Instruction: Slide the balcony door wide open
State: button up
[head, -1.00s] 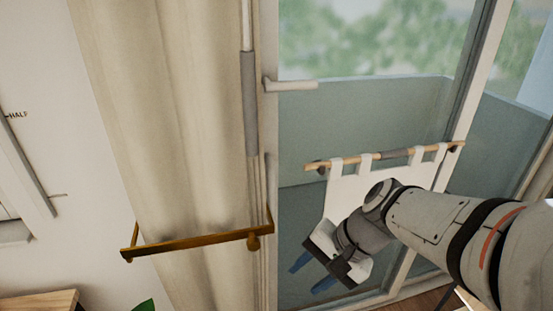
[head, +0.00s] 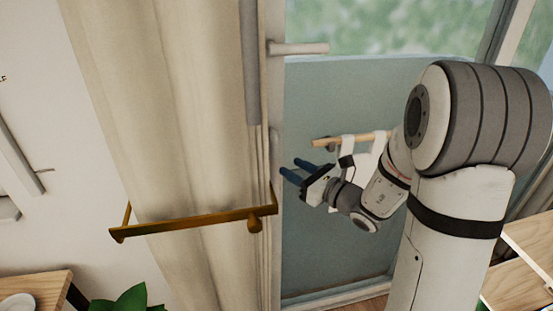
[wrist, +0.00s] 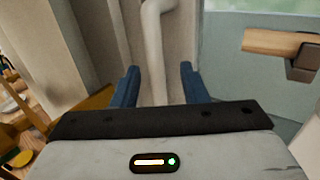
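The balcony door (head: 340,100) is a large pane in a pale frame, right of the curtain in the head view. A pale lever handle (head: 300,48) sticks out from its left edge. My gripper (head: 290,168) is below that handle, in front of the pane near its left edge. In the wrist view my gripper (wrist: 158,72) has its blue fingers apart with nothing held. A pale bent bar (wrist: 156,45) shows beyond and between the fingers; it may be the door handle. I cannot tell how far the door stands open.
A wooden rail (head: 340,138) with white cloth loops is behind my wrist. A wooden table (head: 35,285) and a plant (head: 128,300) are at lower left, wooden shelving (head: 520,285) at lower right.

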aim_at(276, 159)
jog(key=p+x, duration=0.1)
jog(key=x, duration=0.6)
jog(key=shift+s+a, duration=0.1)
jog(key=shift+a, duration=0.05)
jog(key=shift+c, duration=0.4)
grip_shut()
